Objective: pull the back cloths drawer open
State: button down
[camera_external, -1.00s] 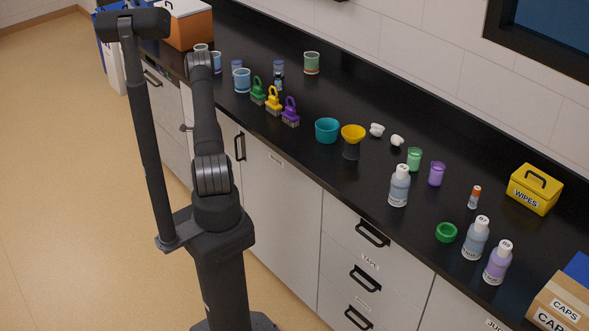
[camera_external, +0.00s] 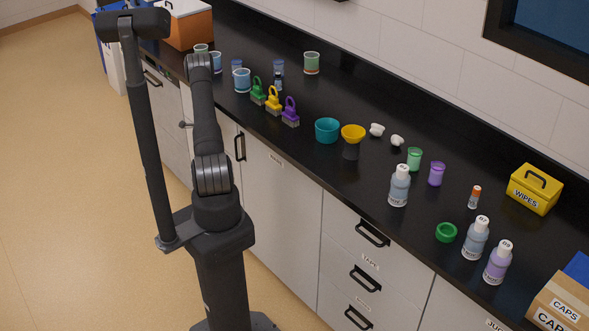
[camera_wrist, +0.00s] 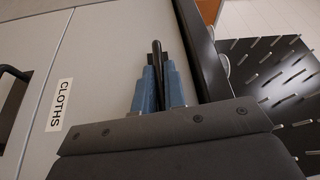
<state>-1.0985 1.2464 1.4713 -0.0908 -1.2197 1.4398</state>
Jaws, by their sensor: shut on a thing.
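In the wrist view, a pale drawer front (camera_wrist: 105,85) fills the left and middle. A white CLOTHS label (camera_wrist: 59,105) sits to the left of a dark bar handle (camera_wrist: 157,58). My gripper (camera_wrist: 158,85) has its blue fingers shut on this handle, one on each side. Part of the handle is hidden between the fingers. How far the drawer stands out cannot be told. In the external view, my arm stands in front of the cabinets, and my fingertips cannot be made out there.
A second dark handle (camera_wrist: 12,95) is at the wrist view's left edge. The black countertop (camera_external: 330,175) bears several cups, bottles, brushes and a yellow WIPES box (camera_external: 535,190). Open floor (camera_external: 70,180) lies left of my arm.

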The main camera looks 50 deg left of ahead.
jog(key=s, duration=3.4)
jog(key=shift+s, duration=0.1)
jog(key=c, duration=1.5)
grip_release()
jog(key=shift+d, duration=0.1)
jog(key=v, duration=1.7)
jog(key=shift+s+d+f, duration=0.1)
jog(key=x, duration=1.7)
jog(key=shift+a, duration=0.2)
jog(key=shift+d, duration=0.1)
